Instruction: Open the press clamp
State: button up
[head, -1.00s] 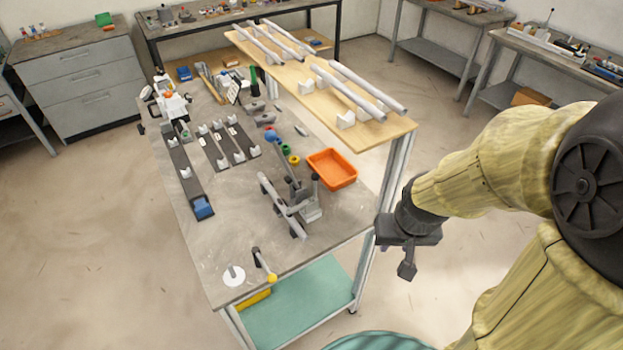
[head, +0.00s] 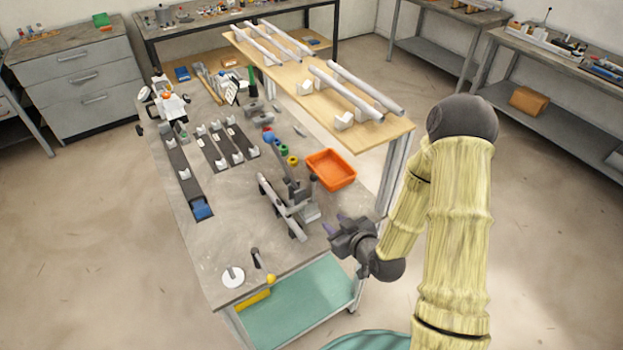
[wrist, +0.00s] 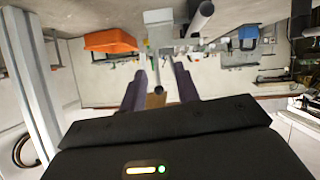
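The press clamp, as I take it, is the grey fixture (head: 300,205) near the table's right edge, with a dark upright arm and a dark knob. A light grey tube (head: 277,205) lies slanted along its left side. I cannot tell its clamping state at this size. My gripper (head: 335,223) is at the table's right edge, right of and below the fixture, apart from it. In the wrist view its two purple fingers (wrist: 160,85) stand apart with nothing held between them. Grey tube and dark parts show beyond them at the top, partly cut off.
An orange tray (head: 331,170) stands behind the fixture. A raised wooden shelf (head: 290,92) with tubes is at the back right, on grey posts. A white disc (head: 233,276) and a yellow-ball lever (head: 271,279) are at the front corner. The table middle (head: 235,205) is mostly clear.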

jog(key=m+t, duration=0.1)
jog(key=t, duration=0.1)
jog(key=s+r+m+t, duration=0.1)
jog(key=m+t, duration=0.1)
jog(key=t, duration=0.1)
jog(key=shift+s+a+r+t, duration=0.1)
jog(key=shift+s+r+t, duration=0.1)
jog(key=shift+t, duration=0.1)
jog(key=shift+w+f, duration=0.1)
